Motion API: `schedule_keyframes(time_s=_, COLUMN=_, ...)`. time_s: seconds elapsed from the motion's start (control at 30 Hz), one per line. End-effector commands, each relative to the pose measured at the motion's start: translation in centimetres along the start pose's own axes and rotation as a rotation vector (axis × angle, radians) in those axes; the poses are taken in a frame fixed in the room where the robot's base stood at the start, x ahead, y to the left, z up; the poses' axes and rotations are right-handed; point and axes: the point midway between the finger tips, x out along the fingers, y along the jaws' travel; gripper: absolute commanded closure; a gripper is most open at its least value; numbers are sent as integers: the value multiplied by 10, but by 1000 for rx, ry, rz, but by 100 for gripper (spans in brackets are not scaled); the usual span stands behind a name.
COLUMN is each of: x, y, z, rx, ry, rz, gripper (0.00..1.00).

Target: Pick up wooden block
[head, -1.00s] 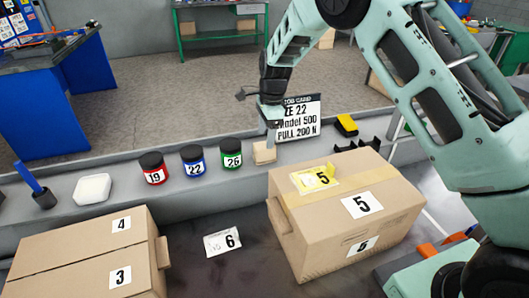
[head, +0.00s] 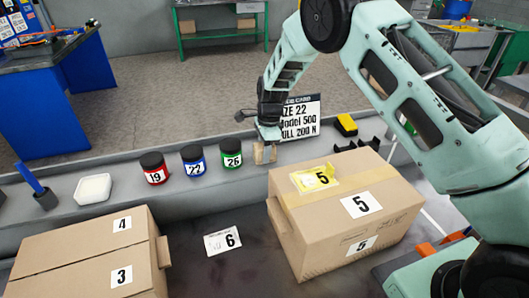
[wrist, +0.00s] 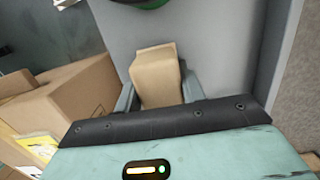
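The wooden block (head: 265,154) is a small light-brown block on the grey ledge, right of the jar marked 26 and behind the box marked 5. My gripper (head: 266,150) is low over it, pointing down, with its fingers at the block's sides. In the wrist view the block (wrist: 155,72) stands between the two fingers of my gripper (wrist: 160,92), one at its left and one at its right. The fingers look spread around the block. Whether they touch it is hard to see, and its near lower part is hidden by the gripper body.
Jars marked 19 (head: 154,168), 22 (head: 193,161) and 26 (head: 231,154) stand left of the block. A job card sign (head: 299,119) stands close behind. The large box marked 5 (head: 320,240) is in front; a yellow-black item (head: 346,125) lies right.

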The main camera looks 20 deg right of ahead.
Motion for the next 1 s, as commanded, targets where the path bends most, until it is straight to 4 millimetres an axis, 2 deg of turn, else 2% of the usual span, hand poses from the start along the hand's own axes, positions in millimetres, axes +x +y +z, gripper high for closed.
schedule_keyframes(time_s=0.07, x=0, y=0, z=0, rx=0, ry=0, rz=0, gripper=86)
schedule_keyframes(time_s=0.37, x=-3, y=0, z=0, rx=-1, ry=0, rz=-2, gripper=86)
schedule_keyframes(time_s=0.47, x=-14, y=-1, z=2, rx=-1, ry=0, rz=-5, gripper=86)
schedule_keyframes(time_s=0.8, x=-78, y=-1, z=10, rx=-1, ry=0, rz=-4, gripper=86)
schedule_keyframes(time_s=1.0, x=-98, y=0, z=12, rx=-1, ry=0, rz=-2, gripper=86)
